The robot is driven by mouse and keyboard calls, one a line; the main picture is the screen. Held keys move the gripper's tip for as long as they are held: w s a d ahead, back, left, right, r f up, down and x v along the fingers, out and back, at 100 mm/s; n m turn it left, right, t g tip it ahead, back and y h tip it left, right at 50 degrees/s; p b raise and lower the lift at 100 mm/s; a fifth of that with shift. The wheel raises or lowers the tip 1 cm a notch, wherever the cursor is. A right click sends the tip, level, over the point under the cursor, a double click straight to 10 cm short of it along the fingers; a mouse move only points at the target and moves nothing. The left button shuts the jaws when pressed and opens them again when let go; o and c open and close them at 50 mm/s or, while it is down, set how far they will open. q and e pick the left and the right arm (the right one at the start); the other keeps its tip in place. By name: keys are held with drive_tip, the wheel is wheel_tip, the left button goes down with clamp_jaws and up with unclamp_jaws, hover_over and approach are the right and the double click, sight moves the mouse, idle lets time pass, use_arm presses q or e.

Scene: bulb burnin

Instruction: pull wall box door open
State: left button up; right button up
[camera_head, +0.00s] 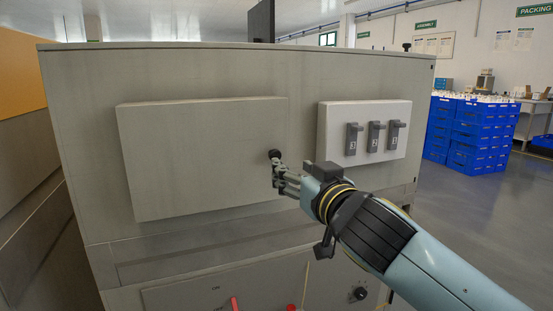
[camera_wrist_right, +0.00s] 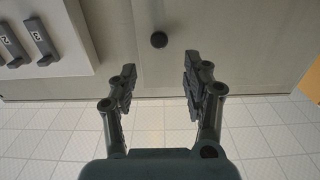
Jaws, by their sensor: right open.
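The wall box door (camera_head: 200,155) is a wide grey panel on the front of a grey cabinet, and it looks shut. A round black knob (camera_head: 274,154) sits near its right edge. My right gripper (camera_head: 277,170) is at the knob, just below and in front of it in the head view. In the right wrist view the gripper (camera_wrist_right: 159,72) is open and empty. There the knob (camera_wrist_right: 159,40) lies beyond the fingertips, roughly in line with the gap between them, with no finger around it. My left gripper is not in view.
A pale panel with several numbered grey switches (camera_head: 364,132) is right of the door. Below are a red lever (camera_head: 234,304) and a black rotary knob (camera_head: 360,293). Blue crates (camera_head: 468,140) stand at the right rear. The floor right of the cabinet is clear.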

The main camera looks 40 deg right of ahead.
sight(276, 156)
drive_tip(key=x, duration=0.9)
drive_tip(key=shift+w+f, duration=0.1)
drive_tip(key=shift+w, duration=0.15)
drive_tip(key=shift+d, duration=0.1)
clamp_jaws()
